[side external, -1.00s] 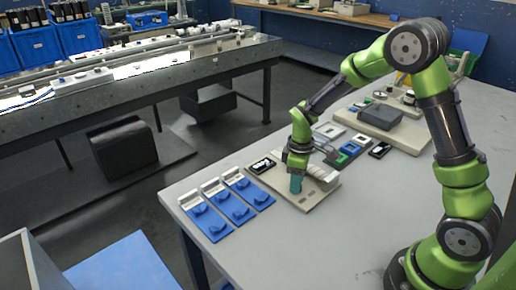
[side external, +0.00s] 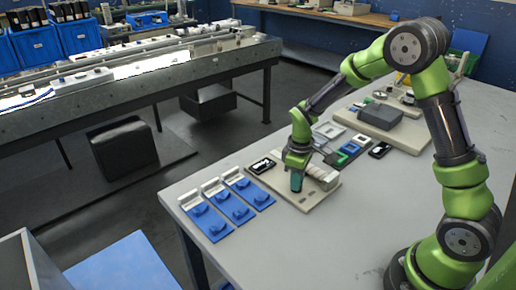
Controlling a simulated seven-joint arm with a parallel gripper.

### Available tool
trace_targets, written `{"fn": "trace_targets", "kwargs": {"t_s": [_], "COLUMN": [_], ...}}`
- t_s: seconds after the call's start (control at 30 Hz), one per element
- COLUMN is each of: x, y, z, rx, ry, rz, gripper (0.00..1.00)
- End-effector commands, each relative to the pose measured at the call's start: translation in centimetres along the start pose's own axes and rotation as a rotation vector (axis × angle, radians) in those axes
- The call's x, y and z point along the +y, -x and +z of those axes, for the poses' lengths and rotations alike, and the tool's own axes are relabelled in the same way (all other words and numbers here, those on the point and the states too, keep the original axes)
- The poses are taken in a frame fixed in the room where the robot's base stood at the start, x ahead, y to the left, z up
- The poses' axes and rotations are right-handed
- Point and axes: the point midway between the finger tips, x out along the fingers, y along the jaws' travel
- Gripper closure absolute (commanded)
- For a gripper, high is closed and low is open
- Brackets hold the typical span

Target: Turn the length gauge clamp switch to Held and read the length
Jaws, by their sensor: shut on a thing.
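My gripper (side external: 296,183) points down over a beige base plate (side external: 322,201) near the front of the grey table. By its place, this plate looks like the length gauge, but I cannot read any label. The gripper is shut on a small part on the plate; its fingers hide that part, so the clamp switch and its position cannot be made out. A pale, ribbed cylindrical piece (side external: 322,177) lies on the plate just right of the gripper. A dark device with a small light display (side external: 262,165) sits at the plate's left corner; its reading is too small to tell.
Several blue plates with round knobs (side external: 236,209) lie left of the beige plate. Small trays (side external: 328,131), a black device (side external: 380,150) and a grey box on another beige base (side external: 381,116) stand behind. The table's front right is clear.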

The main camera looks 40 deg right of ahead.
Motion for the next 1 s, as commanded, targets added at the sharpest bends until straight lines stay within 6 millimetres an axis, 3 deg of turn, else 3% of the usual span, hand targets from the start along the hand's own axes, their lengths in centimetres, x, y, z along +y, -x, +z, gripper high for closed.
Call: {"fn": "trace_targets", "kwargs": {"t_s": [0.6, 1.0], "x": [0.01, -0.01], "y": [0.09, 0.10], "z": [-0.03, -0.03], "rx": [0.001, 0.001], "ry": [-0.563, -0.829], "rz": [0.000, -0.001], "gripper": [1.00, 1.00]}}
